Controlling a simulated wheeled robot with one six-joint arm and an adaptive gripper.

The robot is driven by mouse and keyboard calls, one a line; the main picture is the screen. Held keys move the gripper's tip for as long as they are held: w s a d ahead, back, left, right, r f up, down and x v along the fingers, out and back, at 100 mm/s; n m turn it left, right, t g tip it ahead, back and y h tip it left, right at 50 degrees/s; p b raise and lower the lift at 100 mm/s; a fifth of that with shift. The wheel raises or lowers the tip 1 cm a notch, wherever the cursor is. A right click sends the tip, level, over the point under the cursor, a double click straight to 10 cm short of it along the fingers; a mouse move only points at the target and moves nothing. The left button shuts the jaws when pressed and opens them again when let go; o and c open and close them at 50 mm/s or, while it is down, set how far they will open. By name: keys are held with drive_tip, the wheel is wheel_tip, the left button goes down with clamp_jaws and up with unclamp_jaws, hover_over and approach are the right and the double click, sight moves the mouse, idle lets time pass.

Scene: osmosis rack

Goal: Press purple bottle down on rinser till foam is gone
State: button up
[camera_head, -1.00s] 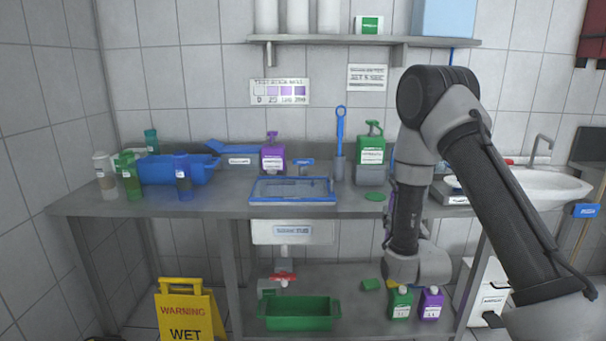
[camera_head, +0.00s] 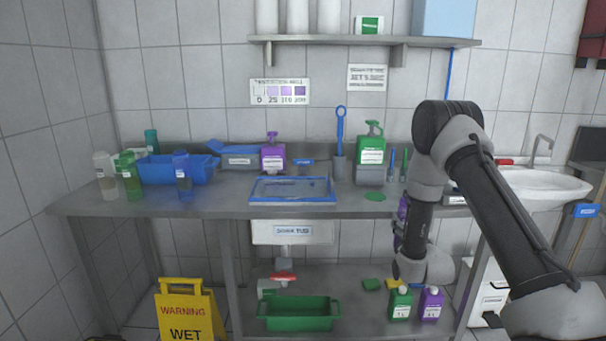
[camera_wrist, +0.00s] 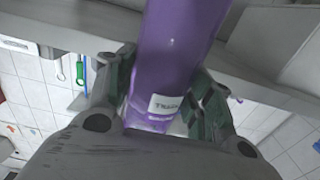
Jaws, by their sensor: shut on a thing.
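My gripper (camera_wrist: 163,95) is shut on a purple bottle (camera_wrist: 178,50) with a white label, its fingers on either side of it. In the head view a sliver of the held purple bottle (camera_head: 402,210) shows beside my wrist at the counter's front edge; most of it is hidden. The blue-rimmed tray (camera_head: 292,203), which looks like the rinser, lies on the counter to the left, well apart from the held bottle. I cannot make out foam on or in the bottle.
The steel counter (camera_head: 225,203) holds a blue bin (camera_head: 165,170), a purple pump bottle (camera_head: 273,158) and a green pump bottle (camera_head: 371,151). A green tub (camera_head: 300,325) and jugs stand on the lower shelf.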

drive_tip(key=n, duration=0.3)
drive_tip(key=shift+n, duration=1.5)
drive_tip(key=shift+n, duration=0.8)
drive_tip(key=n, duration=0.4)
drive_tip(key=shift+n, duration=0.3)
drive_tip(key=shift+n, duration=1.2)
drive_tip(key=n, duration=0.3)
